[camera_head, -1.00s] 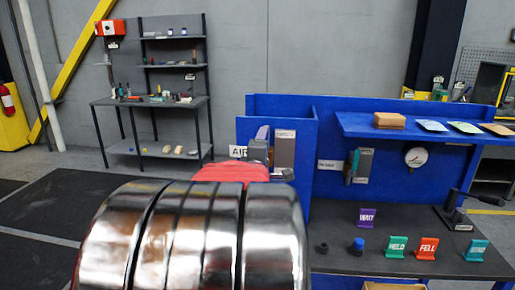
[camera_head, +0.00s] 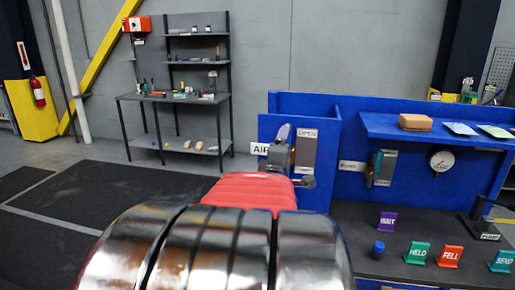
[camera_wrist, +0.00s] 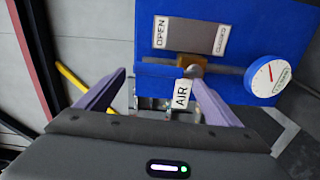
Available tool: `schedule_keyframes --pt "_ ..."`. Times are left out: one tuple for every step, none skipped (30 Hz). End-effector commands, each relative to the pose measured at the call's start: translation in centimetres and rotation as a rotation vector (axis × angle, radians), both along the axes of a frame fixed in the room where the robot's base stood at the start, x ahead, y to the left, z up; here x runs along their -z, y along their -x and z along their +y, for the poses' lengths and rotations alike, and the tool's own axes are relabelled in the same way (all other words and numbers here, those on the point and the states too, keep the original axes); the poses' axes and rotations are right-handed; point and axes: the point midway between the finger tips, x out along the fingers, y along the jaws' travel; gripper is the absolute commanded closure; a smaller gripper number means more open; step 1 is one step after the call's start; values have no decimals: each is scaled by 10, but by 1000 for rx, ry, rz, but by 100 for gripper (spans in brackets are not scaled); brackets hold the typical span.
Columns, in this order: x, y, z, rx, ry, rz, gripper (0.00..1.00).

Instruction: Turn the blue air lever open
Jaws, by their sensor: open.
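My gripper (camera_wrist: 160,80) is open, its two purple fingers apart, in front of the blue air panel (camera_wrist: 150,35). In the wrist view, a white AIR label (camera_wrist: 182,93) and a brass valve fitting (camera_wrist: 190,62) show near the right finger. A grey plate marked OPEN and CLOSED (camera_wrist: 190,33) is above them. In the head view, my gripper (camera_head: 280,145) is close to the OPEN plate (camera_head: 305,152) and AIR label (camera_head: 260,149), covering the valve. I cannot tell whether it touches anything.
A white round dial (camera_wrist: 268,78) is to the right in the wrist view. A blue bench panel with a shelf (camera_head: 430,130), a gauge (camera_head: 441,160), and several coloured signs stands at the right. A tool rack (camera_head: 180,98) stands farther back at left.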

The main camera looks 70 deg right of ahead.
Motion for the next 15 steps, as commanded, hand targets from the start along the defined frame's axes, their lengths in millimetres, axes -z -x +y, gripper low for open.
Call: schedule_keyframes --pt "-1 1 7 0 1 -1 13" --pt "-1 2 10 1 1 -1 13" --pt "0 3 15 1 0 -1 13" --pt "0 4 19 1 1 -1 13" --pt "0 4 22 1 1 -1 13" --pt "0 5 26 1 -1 0 13" --pt "0 5 29 1 0 0 13" --pt "0 6 32 1 0 0 13" --pt "1 6 35 1 -1 0 13" --pt "1 7 37 1 -2 0 13" --pt "1 7 39 1 -2 0 13" --pt "1 8 41 2 -2 0 13" --pt "1 8 42 2 -2 -1 13" --pt "1 8 43 2 -2 -1 13" --pt "1 8 44 2 -2 -1 13"
